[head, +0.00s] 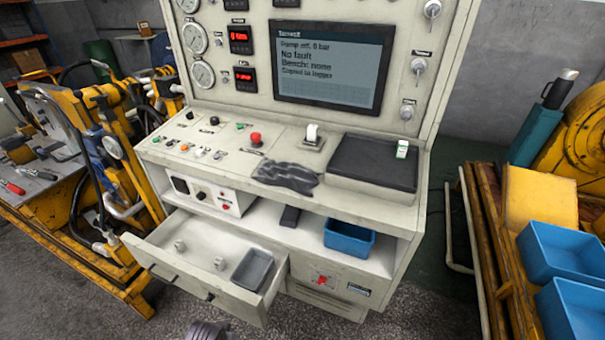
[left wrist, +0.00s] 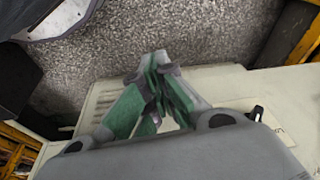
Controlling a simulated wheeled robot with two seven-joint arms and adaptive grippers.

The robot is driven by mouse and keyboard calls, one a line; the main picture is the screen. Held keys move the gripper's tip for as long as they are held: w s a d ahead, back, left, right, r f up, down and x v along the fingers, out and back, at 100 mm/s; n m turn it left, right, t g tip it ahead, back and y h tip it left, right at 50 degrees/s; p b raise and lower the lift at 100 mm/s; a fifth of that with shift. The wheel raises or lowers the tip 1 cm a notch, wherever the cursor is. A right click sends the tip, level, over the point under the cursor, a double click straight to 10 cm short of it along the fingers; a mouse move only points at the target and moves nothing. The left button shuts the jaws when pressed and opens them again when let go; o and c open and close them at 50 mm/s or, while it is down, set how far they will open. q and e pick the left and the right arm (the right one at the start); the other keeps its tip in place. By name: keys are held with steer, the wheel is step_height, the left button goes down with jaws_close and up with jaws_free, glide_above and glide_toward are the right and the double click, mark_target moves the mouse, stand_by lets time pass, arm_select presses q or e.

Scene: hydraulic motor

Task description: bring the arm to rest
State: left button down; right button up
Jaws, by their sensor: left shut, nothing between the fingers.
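My left gripper (left wrist: 158,62) shows in the left wrist view with its green-and-grey fingers drawn together at the tips and nothing held. It hangs over a pale panel edge (left wrist: 215,85) and the speckled floor. In the head view only a small grey part of my own arm pokes in at the bottom edge; its fingers are not seen there. My right gripper is in neither view.
The test bench has an open drawer (head: 190,280) jutting out, with a grey tray (head: 252,270) and small parts inside. A blue bin (head: 348,240) sits on its shelf. Yellow machinery (head: 110,150) stands left; more blue bins (head: 565,250) stand right. Floor in front is clear.

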arm_select(q)
steer(key=s+a+f, duration=0.2)
steer(key=s+f, duration=0.2)
steer(key=f, duration=0.6)
steer(key=s+a+f, duration=0.1)
steer(key=s+f, duration=0.3)
steer(key=f, duration=0.5)
steer(key=s+a+f, duration=0.3)
steer(key=s+f, duration=0.3)
steer(key=s, duration=0.2)
steer(key=s+a+f+g, duration=0.1)
steer(key=s+a+f, duration=0.2)
steer(key=s+f, duration=0.3)
steer(key=shift+s+a+f+g+y+p, duration=0.15)
steer(key=shift+s+a+g+y+p, duration=0.2)
steer(key=shift+s, duration=0.7)
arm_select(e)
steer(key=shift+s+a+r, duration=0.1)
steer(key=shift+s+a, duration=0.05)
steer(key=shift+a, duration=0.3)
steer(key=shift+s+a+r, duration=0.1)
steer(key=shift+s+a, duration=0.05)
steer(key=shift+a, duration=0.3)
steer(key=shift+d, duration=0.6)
